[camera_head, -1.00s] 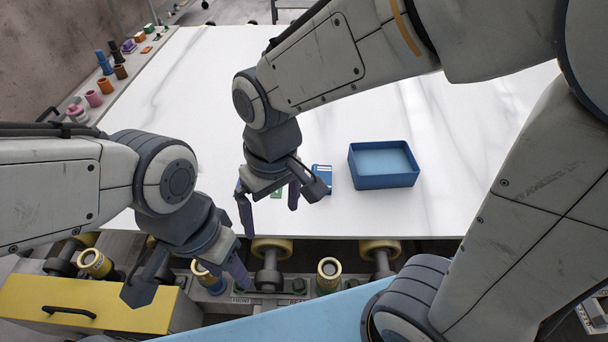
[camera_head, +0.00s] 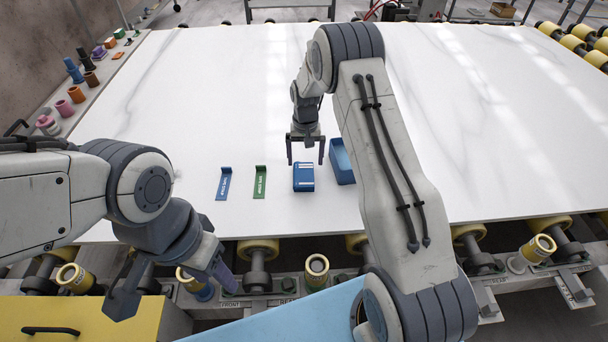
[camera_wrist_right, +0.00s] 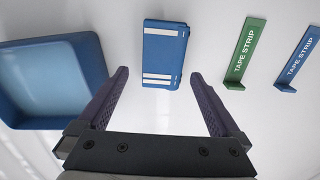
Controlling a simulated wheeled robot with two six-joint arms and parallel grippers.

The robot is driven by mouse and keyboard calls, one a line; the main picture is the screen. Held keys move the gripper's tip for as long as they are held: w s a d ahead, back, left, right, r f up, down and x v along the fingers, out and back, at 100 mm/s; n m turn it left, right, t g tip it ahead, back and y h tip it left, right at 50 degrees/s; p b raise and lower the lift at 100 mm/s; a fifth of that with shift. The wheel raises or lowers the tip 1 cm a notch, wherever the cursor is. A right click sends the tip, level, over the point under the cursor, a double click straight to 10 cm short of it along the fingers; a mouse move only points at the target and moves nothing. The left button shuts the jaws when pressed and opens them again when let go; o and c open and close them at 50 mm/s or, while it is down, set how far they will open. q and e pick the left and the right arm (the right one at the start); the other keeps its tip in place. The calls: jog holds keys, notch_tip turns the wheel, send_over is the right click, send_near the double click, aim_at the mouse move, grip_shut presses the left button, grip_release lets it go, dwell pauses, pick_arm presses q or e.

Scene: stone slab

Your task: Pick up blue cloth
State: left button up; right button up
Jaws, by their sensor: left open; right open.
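The blue cloth (camera_head: 303,184) is a small folded block with white stripes, lying on the white slab left of the blue tray. In the right wrist view the cloth (camera_wrist_right: 160,60) is just beyond the fingertips, roughly centred between them. My right gripper (camera_head: 306,160) is open and empty, pointing down over the slab just behind the cloth in the head view. Its fingers also show in the right wrist view (camera_wrist_right: 160,76), apart from the cloth. My left gripper (camera_head: 174,292) is open and empty, in front of the slab's near edge at the lower left.
The blue tray (camera_head: 343,176) is partly hidden by my right arm; it looks empty in the wrist view (camera_wrist_right: 88,58). A green tape strip (camera_head: 260,182) and a blue tape strip (camera_head: 223,184) lie left of the cloth. The slab (camera_head: 200,100) is otherwise clear.

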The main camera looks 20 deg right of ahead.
aim_at(304, 173)
jog(key=f, duration=0.2)
jog(key=f+p, duration=0.2)
jog(key=f, duration=0.1)
jog(key=shift+s+a+f, duration=0.1)
jog(key=shift+a+f, duration=0.15)
jog(key=shift+f, duration=0.3)
jog(key=c, duration=1.2)
